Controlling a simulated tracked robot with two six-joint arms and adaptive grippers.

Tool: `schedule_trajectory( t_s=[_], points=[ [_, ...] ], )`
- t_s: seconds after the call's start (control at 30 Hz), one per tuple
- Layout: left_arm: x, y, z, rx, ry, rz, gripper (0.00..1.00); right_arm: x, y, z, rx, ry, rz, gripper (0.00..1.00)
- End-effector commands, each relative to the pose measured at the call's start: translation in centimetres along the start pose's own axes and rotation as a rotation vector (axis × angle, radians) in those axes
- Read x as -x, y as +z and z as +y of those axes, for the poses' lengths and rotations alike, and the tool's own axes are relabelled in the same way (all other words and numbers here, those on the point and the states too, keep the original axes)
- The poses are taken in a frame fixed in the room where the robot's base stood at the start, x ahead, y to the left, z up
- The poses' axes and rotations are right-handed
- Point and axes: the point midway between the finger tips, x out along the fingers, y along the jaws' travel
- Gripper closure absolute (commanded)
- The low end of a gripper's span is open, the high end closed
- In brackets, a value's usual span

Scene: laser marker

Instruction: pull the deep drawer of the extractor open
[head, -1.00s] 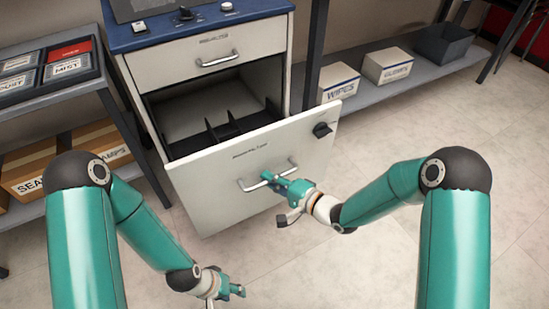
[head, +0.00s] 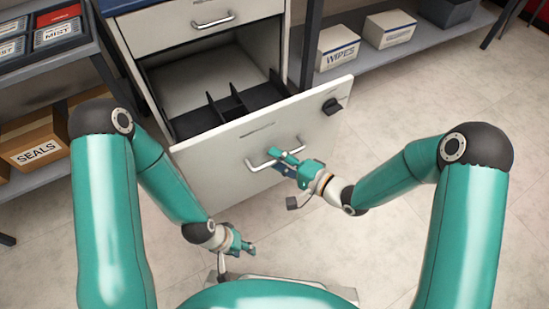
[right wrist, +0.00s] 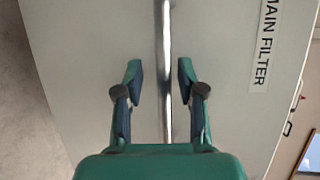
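The extractor's deep drawer stands pulled out, its pale front (head: 225,180) well clear of the cabinet and black dividers (head: 225,108) showing inside. Its metal bar handle (head: 262,163) also shows in the right wrist view (right wrist: 163,60). My right gripper (head: 285,160) is at the handle. In the right wrist view its fingers (right wrist: 161,85) are open, one on each side of the bar, with gaps between. My left gripper (head: 245,246) hangs low in front of the drawer, away from it; its finger opening is too small to judge.
The shallow drawer (head: 200,25) above is shut. A black knob (head: 332,106) sits at the deep drawer front's upper right. Shelves with boxes (head: 338,48) flank the extractor. The floor (head: 420,110) to the right is clear.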

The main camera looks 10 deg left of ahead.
Motion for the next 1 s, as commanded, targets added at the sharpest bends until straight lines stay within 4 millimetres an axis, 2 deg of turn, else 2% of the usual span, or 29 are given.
schedule_trajectory(
  t_s=[0.23,0.37,0.57,0.8,1.0],
  points=[
    [0.1,0.0,0.0,0.0,0.0,0.0,0.6,0.0,0.0,-0.2,0.002,-0.004,-0.001,0.61],
    [0.1,0.0,0.0,0.0,0.0,0.0,0.6,0.7,-0.1,-0.2,0.002,-0.004,0.001,0.61],
    [0.1,0.0,0.0,0.0,0.0,0.0,0.6,3.6,-0.1,-0.1,-0.001,-0.003,0.003,0.61],
    [0.1,0.0,0.0,0.0,0.0,0.0,0.6,8.4,-0.1,-0.1,0.0,-0.003,0.004,0.61],
    [0.1,0.0,0.0,0.0,0.0,0.0,0.6,11.2,0.0,0.0,0.0,-0.002,0.001,0.61]
  ],
)
